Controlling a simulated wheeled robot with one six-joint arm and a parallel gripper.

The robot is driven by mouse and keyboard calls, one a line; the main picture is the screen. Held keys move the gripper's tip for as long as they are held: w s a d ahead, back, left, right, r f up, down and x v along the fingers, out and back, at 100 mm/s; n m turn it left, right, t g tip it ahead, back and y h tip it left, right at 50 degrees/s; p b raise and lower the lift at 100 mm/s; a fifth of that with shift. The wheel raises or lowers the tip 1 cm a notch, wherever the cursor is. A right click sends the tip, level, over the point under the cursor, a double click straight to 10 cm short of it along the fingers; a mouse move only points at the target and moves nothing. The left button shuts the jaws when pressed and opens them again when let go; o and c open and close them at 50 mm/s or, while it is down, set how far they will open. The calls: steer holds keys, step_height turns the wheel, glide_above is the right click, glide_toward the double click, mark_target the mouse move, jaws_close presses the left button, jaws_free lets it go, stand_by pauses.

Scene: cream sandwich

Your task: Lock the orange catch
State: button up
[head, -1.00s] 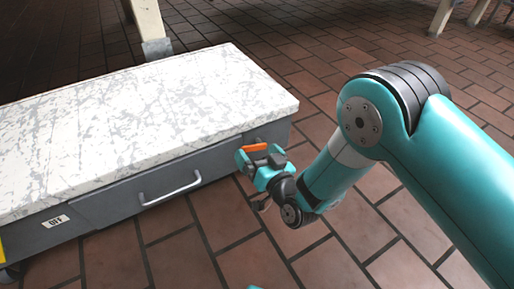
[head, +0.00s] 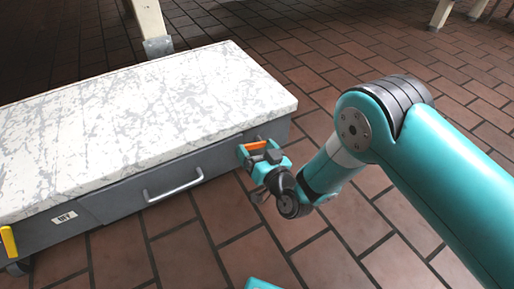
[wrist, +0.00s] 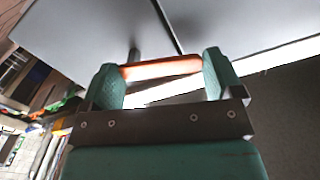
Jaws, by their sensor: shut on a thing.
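The orange catch (head: 257,145) is on the front of the grey cabinet, near its right end and just under the white marbled top. My gripper (head: 258,154) is at the catch, its teal fingers on either side of it. In the wrist view, the orange catch (wrist: 162,68) spans between the two fingers as a bar, and the gripper is shut on it. A dark stem shows behind its left part. How the catch joins the cabinet is partly hidden.
The cabinet's white top (head: 150,115) overhangs the front. A silver drawer handle (head: 174,186) is left of my gripper. A yellow catch (head: 9,241) and a small label (head: 64,217) are at the far left. Brick floor (head: 190,250) is clear in front.

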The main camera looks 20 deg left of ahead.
steer(key=shift+r+n+p, duration=0.1)
steer(key=shift+n+p, duration=0.7)
steer(key=shift+p, duration=0.45)
steer(key=shift+f+n, duration=0.55)
steer(key=shift+n, duration=0.45)
steer(key=o, duration=1.1)
steer(key=p+v, duration=1)
steer(key=v, duration=0.7)
steer(key=shift+s+d+p, duration=0.15)
steer(key=shift+d+p, duration=0.05)
steer(key=shift+p, duration=0.15)
